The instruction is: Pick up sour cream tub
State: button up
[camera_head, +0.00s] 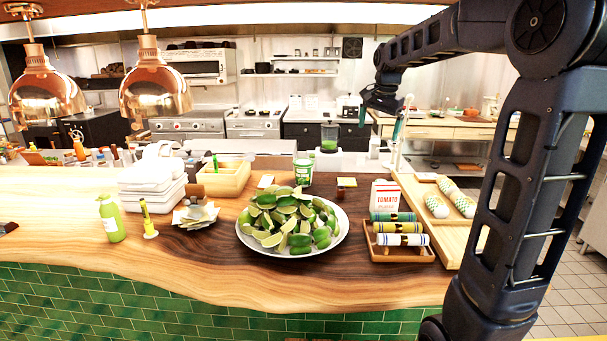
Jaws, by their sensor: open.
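A small white and green tub (303,172) stands upright on the wooden counter (75,235), behind the plate of limes. It looks like the sour cream tub, but its label is too small to read. The limes hide little or none of it. My gripper (380,127) hangs in the air at the upper right, above and to the right of the tub, with its fingers pointing down. It is open, with nothing seen between the fingers, and well apart from the tub.
A plate (291,252) heaped with limes stands in front of the tub. A tomato carton (384,195) and a wooden tray (402,254) of rolls are at right. White boxes (152,187), a wooden bin (224,180) and a green bottle (110,218) are at left. Copper lamps (154,88) hang above.

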jog(key=w+a+m, duration=0.2)
jog(key=w+a, duration=0.2)
jog(key=w, duration=0.4)
jog(key=m+g, duration=0.3)
jog(key=m, duration=0.5)
send_over(304, 161)
jog(key=shift+h, duration=0.3)
jog(key=f, duration=1.4)
jog(key=shift+s+d+f, duration=0.25)
jog(key=shift+s, duration=0.1)
jog(key=shift+w+a+f, duration=0.2)
jog(key=shift+a+f, duration=0.1)
jog(key=shift+f, duration=0.25)
jog(key=shift+s+f, duration=0.15)
jog(key=shift+f, duration=5.05)
jog(key=shift+c, duration=0.2)
jog(key=c, duration=1.1)
